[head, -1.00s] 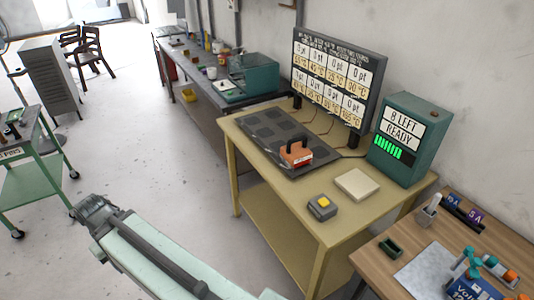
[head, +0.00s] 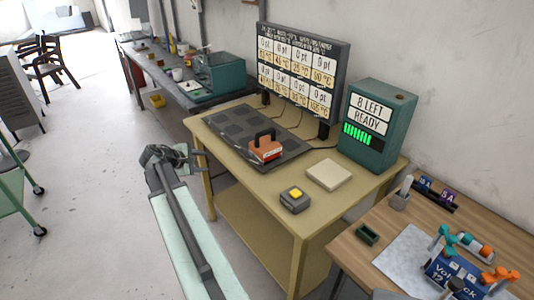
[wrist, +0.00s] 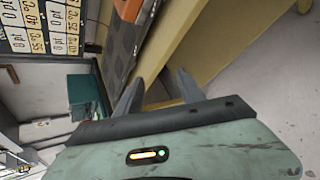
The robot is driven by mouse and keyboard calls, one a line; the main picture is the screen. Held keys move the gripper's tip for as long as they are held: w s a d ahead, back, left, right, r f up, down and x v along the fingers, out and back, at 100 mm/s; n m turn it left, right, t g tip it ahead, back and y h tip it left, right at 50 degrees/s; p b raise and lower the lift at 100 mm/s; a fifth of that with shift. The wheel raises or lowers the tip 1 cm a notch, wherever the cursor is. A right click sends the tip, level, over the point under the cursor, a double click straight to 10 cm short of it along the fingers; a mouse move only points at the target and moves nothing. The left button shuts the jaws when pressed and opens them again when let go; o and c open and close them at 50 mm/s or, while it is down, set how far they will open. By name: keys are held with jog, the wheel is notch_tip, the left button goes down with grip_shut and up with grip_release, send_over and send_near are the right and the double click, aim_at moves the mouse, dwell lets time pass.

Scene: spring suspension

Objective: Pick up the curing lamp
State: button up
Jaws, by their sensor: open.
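The curing lamp appears to be the orange-red block with a black handle (head: 265,149), standing on the dark mat (head: 228,124) on the yellow table. Part of an orange body (wrist: 128,9), likely the same lamp, shows at the top edge of the wrist view. My gripper (wrist: 158,84) is open and empty, its two grey fingers spread beside the table's edge. In the head view my gripper (head: 175,157) is left of the table, apart from the lamp; its fingers are hard to make out there.
The yellow table (head: 320,220) also holds a grey box with a yellow button (head: 294,199), a cream pad (head: 325,174), a score board (head: 298,70) and a teal box reading "8 LEFT READY" (head: 375,130). A wooden bench (head: 345,247) stands at the right.

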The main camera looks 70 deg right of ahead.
aim_at(258, 135)
jog(key=s+d+r+n+g+h, duration=0.1)
jog(key=s+d, duration=0.4)
jog(key=s+d+r+n+g+h, duration=0.1)
jog(key=s+d+r, duration=0.1)
jog(key=s+d, duration=0.2)
jog(key=s+d+r+g+h+b, duration=0.1)
jog(key=s+d+r, duration=0.1)
jog(key=s+d, duration=0.3)
jog(key=shift+s+d+n, duration=0.15)
jog(key=shift+d+n, duration=0.05)
jog(key=shift+d, duration=0.35)
jog(key=shift+s+d+n, duration=0.15)
jog(key=shift+d+n, duration=0.05)
jog(key=shift+d, duration=0.3)
jog(key=shift+s+d+f+g+b, duration=0.2)
jog(key=shift+d+f+b, duration=0.1)
jog(key=shift+d, duration=0.25)
jog(key=shift+s+d+f+g+b, duration=0.1)
jog(key=shift+s+d+f+b, duration=0.15)
jog(key=shift+d, duration=0.3)
jog(key=b+x, duration=0.1)
jog(key=x, duration=0.4)
jog(key=shift+s+d+r, duration=0.1)
jog(key=shift+d+r, duration=0.05)
jog(key=shift+r, duration=0.1)
grip_shut()
